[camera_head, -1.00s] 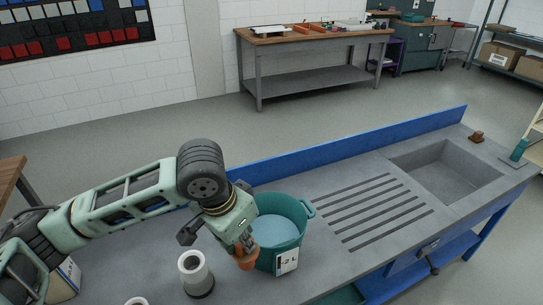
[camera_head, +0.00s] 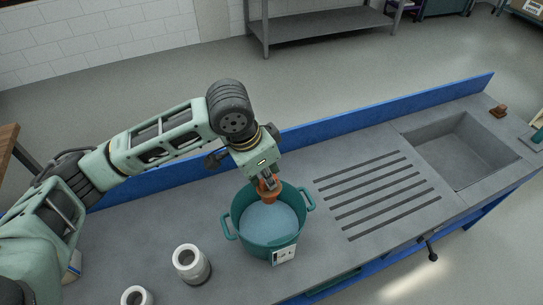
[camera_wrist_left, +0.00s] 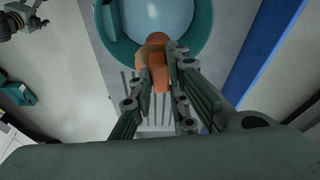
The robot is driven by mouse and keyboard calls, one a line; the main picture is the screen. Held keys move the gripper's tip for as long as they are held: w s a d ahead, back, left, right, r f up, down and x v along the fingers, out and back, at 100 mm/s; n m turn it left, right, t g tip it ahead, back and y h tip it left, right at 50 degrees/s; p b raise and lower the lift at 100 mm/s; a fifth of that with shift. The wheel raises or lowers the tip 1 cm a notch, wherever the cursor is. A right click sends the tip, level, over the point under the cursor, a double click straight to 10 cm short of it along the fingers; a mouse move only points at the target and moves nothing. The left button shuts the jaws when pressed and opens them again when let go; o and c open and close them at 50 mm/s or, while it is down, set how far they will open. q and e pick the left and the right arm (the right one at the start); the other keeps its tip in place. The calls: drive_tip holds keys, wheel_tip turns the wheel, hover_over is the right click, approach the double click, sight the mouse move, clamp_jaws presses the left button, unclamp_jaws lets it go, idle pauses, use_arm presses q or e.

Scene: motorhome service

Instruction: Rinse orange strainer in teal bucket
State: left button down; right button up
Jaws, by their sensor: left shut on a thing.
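The teal bucket (camera_head: 237,213) stands upright on the grey counter and holds pale blue liquid. It has two side handles and a white label on its front. My left gripper (camera_head: 268,186) is shut on the orange strainer (camera_head: 269,195) at the bucket's far rim. The strainer's lower end overlaps the bucket's opening; whether it touches the liquid is unclear. In the left wrist view, the fingers (camera_wrist_left: 166,60) hold the strainer (camera_wrist_left: 153,50) beside the bucket's rim (camera_wrist_left: 104,35). My right gripper is not in view.
A white and grey cylinder (camera_head: 191,264) stands left of the bucket, and another (camera_head: 136,296) is at the bottom edge. Slotted drainboard (camera_head: 380,192) and sink (camera_head: 462,150) lie to the right. A blue backsplash (camera_head: 330,133) runs behind.

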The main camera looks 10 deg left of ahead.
sight(263, 199)
use_arm(q)
drive_tip(key=shift+w+f, duration=0.1)
drive_tip(key=shift+s+f+b, duration=0.55)
drive_tip(key=shift+s+b, duration=0.1)
drive_tip(key=shift+b, duration=0.6)
drive_tip(key=shift+f+b, duration=0.7)
drive_tip(key=shift+b, duration=0.2)
drive_tip(key=shift+w+f+b, duration=0.25)
drive_tip(key=shift+f+b, duration=0.4)
drive_tip(key=shift+b, duration=0.1)
drive_tip(key=shift+f, duration=0.6)
drive_tip(key=shift+s+f, duration=0.1)
drive_tip(key=shift+f, duration=0.3)
wheel_tip(263, 199, down, 4)
drive_tip(key=shift+f+b, duration=0.15)
drive_tip(key=shift+b, duration=0.55)
wheel_tip(263, 199, down, 8)
drive_tip(key=b, duration=0.2)
drive_tip(key=shift+f, duration=0.15)
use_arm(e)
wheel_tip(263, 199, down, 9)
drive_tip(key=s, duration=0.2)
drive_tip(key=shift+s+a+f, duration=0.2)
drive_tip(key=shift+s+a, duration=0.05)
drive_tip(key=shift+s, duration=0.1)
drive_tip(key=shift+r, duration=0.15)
